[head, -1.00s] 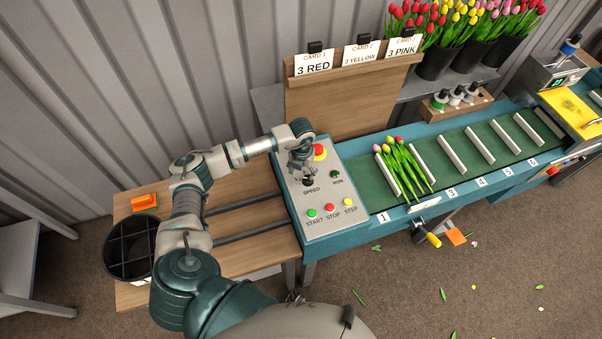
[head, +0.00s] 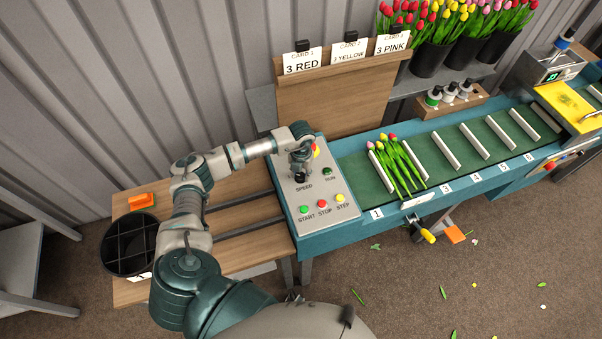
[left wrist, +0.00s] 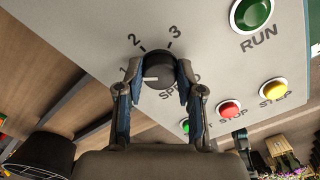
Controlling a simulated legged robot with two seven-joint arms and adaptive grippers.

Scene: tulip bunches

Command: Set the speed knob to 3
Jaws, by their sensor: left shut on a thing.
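The black speed knob (left wrist: 160,65) is on the light grey control panel (left wrist: 215,60), marked 1, 2 and 3. Its white pointer line lies on the left side of the knob, toward the 1. My left gripper (left wrist: 158,78) is shut on the knob, one finger on each side. In the head view my left gripper (head: 300,171) reaches down over the panel from the left and largely covers the knob. The fingers partly hide the word SPEED in the wrist view.
Near the knob are the green RUN button (left wrist: 252,12), the red STOP button (left wrist: 229,110) and the yellow STEP button (left wrist: 274,88). A red emergency button shows behind my gripper. Tulips (head: 399,165) lie on the green slatted belt (head: 375,180) at right. Cards (head: 302,62) stand behind.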

